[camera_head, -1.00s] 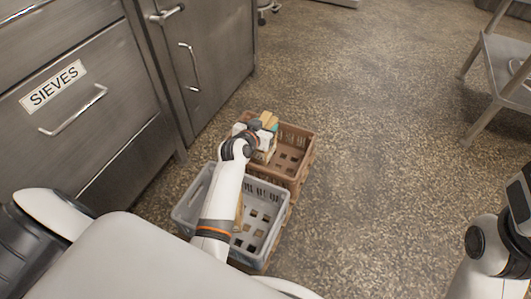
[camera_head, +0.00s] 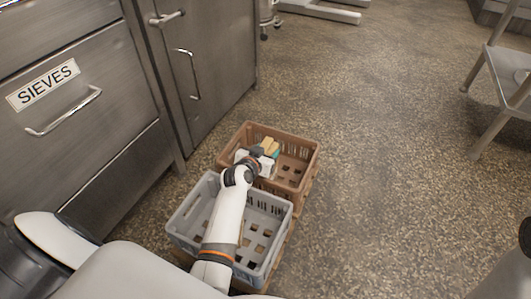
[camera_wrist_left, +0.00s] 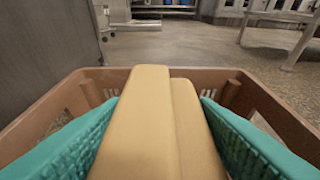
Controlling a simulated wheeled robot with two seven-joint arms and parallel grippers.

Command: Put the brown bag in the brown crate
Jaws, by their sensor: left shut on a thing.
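The brown bag (camera_wrist_left: 137,125) is a tan, block-like packet with a lengthwise fold, held between the teal finger pads in the left wrist view. In the head view the bag (camera_head: 269,145) shows as a small tan patch beyond my left wrist. My left gripper (camera_head: 265,153) is shut on it, over the brown crate (camera_head: 303,150). In the left wrist view the crate's walls (camera_wrist_left: 242,95) rise around the bag and fingers. The bag's underside is hidden, so I cannot tell whether it touches the crate floor. My right gripper is out of view.
A grey crate (camera_head: 190,207) stands just in front of the brown crate, with my left arm passing over it. Steel cabinets (camera_head: 215,70) stand close on the left. The floor to the right is open, up to a metal stand (camera_head: 505,75).

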